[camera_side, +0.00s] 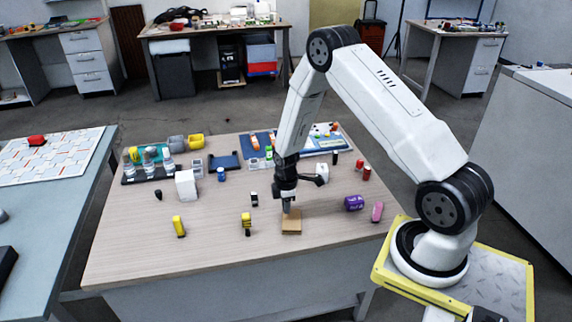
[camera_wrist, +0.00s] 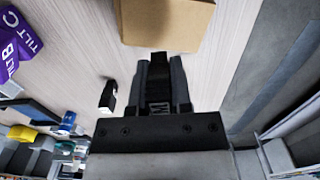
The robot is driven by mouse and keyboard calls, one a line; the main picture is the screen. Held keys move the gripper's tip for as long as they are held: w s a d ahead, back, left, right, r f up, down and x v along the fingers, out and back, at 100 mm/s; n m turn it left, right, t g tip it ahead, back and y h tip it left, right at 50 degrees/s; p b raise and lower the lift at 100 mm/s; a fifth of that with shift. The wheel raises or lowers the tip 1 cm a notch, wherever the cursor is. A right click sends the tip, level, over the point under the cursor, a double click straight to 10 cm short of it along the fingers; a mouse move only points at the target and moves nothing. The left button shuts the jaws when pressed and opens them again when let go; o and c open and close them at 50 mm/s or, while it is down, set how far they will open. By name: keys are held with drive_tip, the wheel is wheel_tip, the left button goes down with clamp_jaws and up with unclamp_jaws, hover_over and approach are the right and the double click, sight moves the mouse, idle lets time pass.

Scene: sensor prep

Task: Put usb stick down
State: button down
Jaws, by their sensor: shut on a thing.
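My gripper (camera_side: 287,208) points down just above and behind a small brown cardboard box (camera_side: 291,222) near the table's front edge. In the wrist view my gripper (camera_wrist: 159,70) is shut on a dark, narrow thing, which I take to be the usb stick (camera_wrist: 158,78). The brown box (camera_wrist: 168,20) is just beyond the fingertips in that view. I cannot tell whether the held thing touches the box or the table.
A purple block (camera_side: 354,202) and a pink piece (camera_side: 377,211) stand right of the box. Yellow pieces (camera_side: 179,226) (camera_side: 246,224) stand to its left. Bare tabletop (camera_side: 140,245) lies at the front left. Bins and trays crowd the back.

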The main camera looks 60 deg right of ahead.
drive_tip(key=shift+f, duration=1.45)
drive_tip(key=shift+f, duration=0.15)
drive_tip(key=c, duration=0.5)
unclamp_jaws()
drive_tip(key=shift+c, duration=0.2)
drive_tip(key=shift+r, duration=0.2)
drive_tip(key=shift+r, duration=5.95)
